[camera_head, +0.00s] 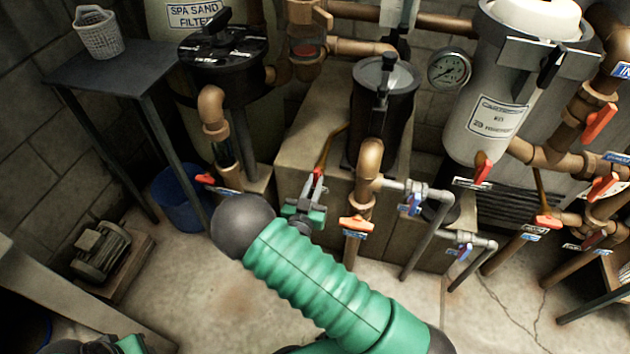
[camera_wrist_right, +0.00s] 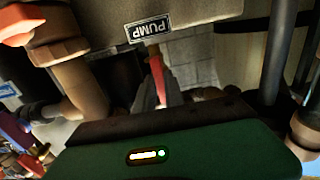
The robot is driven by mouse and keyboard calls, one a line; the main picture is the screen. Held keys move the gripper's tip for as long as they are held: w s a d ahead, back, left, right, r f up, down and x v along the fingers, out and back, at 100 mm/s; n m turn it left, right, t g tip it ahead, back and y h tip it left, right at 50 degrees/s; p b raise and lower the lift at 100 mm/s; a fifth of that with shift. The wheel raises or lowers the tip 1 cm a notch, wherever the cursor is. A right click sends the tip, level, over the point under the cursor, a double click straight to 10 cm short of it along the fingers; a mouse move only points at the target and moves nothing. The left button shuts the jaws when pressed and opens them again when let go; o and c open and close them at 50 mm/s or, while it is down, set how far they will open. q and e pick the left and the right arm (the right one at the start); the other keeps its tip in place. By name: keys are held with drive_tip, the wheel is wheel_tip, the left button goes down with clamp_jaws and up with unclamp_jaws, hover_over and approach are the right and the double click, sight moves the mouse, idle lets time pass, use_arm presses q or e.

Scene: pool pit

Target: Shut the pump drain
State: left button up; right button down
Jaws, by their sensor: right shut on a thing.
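My right gripper (camera_head: 313,187) is in front of the beige block under the black pump housing (camera_head: 383,105). It is shut on a red valve handle (camera_head: 322,160), which rises above the fingers. In the right wrist view the same red handle (camera_wrist_right: 158,78) stands between the fingers (camera_wrist_right: 160,97), below a sign reading PUMP (camera_wrist_right: 148,26). The valve body behind the gripper is mostly hidden. Part of my left arm's end (camera_head: 115,345) shows at the bottom left edge; its fingers cannot be made out.
An orange-handled valve (camera_head: 356,225) on a copper pipe is close to the right of the gripper. Another red handle (camera_head: 205,179) is to the left. A blue bucket (camera_head: 183,198), a small motor (camera_head: 101,250) and a dark table (camera_head: 125,68) stand at left. Bare floor lies in front.

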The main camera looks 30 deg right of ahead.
drive_tip(key=m+b, duration=0.3)
drive_tip(key=m, duration=0.3)
drive_tip(key=m+b, duration=0.4)
drive_tip(key=m, duration=0.1)
drive_tip(key=m+b, duration=0.3)
drive_tip(key=m, duration=0.3)
drive_tip(key=shift+f+m+b, duration=0.3)
drive_tip(key=shift+b, duration=0.1)
drive_tip(key=shift+r+m, duration=0.1)
drive_tip(key=shift+m, duration=0.3)
drive_tip(key=shift+r, duration=0.2)
drive_tip(key=c, duration=1.3)
unclamp_jaws()
drive_tip(key=shift+b+v, duration=0.45)
drive_tip(key=shift+v, duration=3.1)
